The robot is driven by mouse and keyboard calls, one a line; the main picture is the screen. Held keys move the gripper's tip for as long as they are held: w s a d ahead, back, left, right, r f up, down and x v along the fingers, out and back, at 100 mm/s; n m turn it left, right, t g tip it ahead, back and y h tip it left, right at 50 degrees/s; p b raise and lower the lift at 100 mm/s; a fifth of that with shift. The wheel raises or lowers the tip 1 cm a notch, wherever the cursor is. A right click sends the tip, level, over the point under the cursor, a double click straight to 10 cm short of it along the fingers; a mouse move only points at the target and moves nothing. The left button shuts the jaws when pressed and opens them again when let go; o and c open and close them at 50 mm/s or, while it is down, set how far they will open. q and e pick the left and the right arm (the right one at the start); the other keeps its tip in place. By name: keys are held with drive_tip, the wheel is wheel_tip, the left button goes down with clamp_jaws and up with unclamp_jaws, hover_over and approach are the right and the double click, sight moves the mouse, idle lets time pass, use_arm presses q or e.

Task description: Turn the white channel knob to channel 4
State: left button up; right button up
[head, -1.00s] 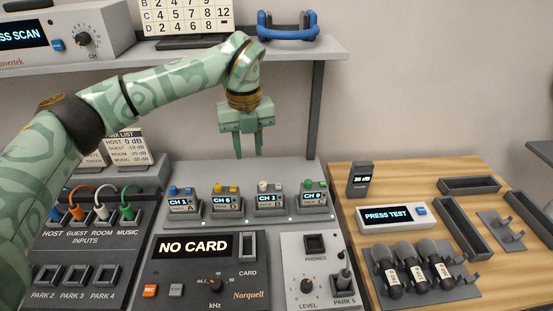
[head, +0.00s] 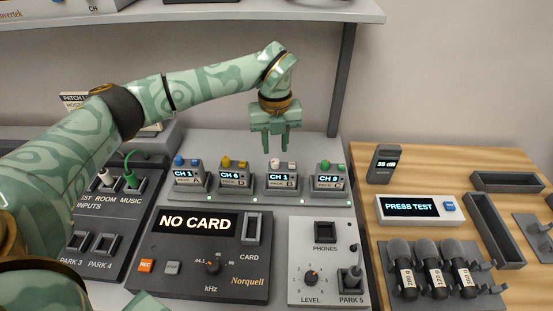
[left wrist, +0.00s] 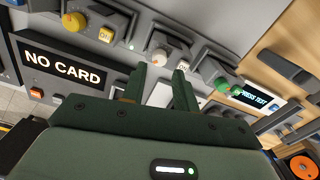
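The white channel knob (head: 275,163) sits on top of a small grey receiver (head: 282,183), third in a row, whose display reads CH 1 and whose label shows B. My left gripper (head: 277,153) points down just above the white knob, fingers apart and nothing between them. In the left wrist view the white knob (left wrist: 159,57) shows beyond the two dark green fingers (left wrist: 159,78). Whether a fingertip touches the knob cannot be told. My right gripper is not in view.
Neighbouring receivers carry a yellow knob (head: 226,162) reading CH 6, a green knob (head: 325,165) reading CH 9 and a blue knob (head: 179,161) reading CH 1. The NO CARD recorder (head: 198,280) stands in front. A shelf (head: 230,18) runs above and behind.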

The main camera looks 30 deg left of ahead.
sight(275, 161)
use_arm(q)
wheel_tip(275, 161, down, 5)
drive_tip(key=shift+r+b, duration=0.1)
drive_tip(key=shift+b, duration=0.35)
clamp_jaws()
